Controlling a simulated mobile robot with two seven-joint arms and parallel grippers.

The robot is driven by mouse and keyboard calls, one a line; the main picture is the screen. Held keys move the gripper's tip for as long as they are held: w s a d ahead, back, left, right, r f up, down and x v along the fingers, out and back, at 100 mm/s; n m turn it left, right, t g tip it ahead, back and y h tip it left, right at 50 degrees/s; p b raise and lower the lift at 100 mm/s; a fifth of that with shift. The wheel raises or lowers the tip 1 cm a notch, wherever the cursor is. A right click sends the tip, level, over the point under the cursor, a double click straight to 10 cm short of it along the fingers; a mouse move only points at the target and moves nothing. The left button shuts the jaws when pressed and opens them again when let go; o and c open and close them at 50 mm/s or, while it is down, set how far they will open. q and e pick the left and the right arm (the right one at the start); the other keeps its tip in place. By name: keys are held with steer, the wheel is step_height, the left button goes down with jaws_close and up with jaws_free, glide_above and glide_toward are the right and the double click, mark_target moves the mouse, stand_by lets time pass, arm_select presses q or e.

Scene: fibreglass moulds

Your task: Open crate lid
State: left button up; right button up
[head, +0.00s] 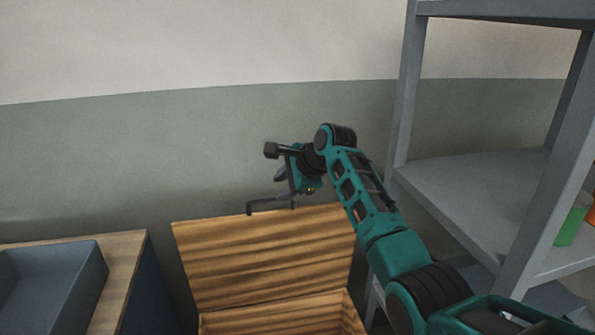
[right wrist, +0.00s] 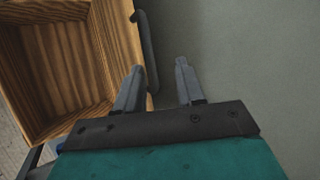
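The wooden crate (head: 275,315) stands low in the middle of the head view. Its striped wooden lid (head: 262,255) is raised, standing up at the back near the wall. A dark bar handle (head: 268,203) runs along the lid's top edge; it also shows in the right wrist view (right wrist: 146,40). My right gripper (head: 285,178) is just above the lid's top edge. In the right wrist view its fingers (right wrist: 158,68) are apart, with the handle's end showing between them; I cannot tell whether they touch it. My left gripper is not in view.
A table (head: 127,270) with a grey tray (head: 85,290) stands at the left. A grey metal shelf unit (head: 470,195) stands close on the right, with a green container (head: 572,222) on it. The wall is close behind the lid.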

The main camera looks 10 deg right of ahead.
steer(key=v, duration=0.6)
steer(key=shift+r, duration=0.1)
steer(key=s+d+f+n+t+h, duration=0.15)
steer(key=s+f, duration=0.25)
steer(key=f, duration=0.4)
steer(key=s+d+f+n, duration=0.2)
steer(key=s+f+n, duration=0.15)
steer(key=f, duration=0.45)
steer(key=s+d+f+n+h, duration=0.15)
steer(key=s+f, duration=0.25)
steer(key=f, duration=0.4)
steer(key=s+f+n, duration=0.2)
steer(key=s+n, duration=0.2)
steer(key=s, duration=0.3)
steer(key=s+f+n+t, duration=0.1)
steer(key=s+n, duration=0.3)
steer(key=s, duration=0.4)
steer(key=s+f+n+t, duration=0.1)
steer(key=s+f+n, duration=0.2)
steer(key=s, duration=0.5)
steer(key=shift+d+f+n, duration=0.2)
steer(key=shift+f+n, duration=0.2)
steer(key=shift+n, duration=0.15)
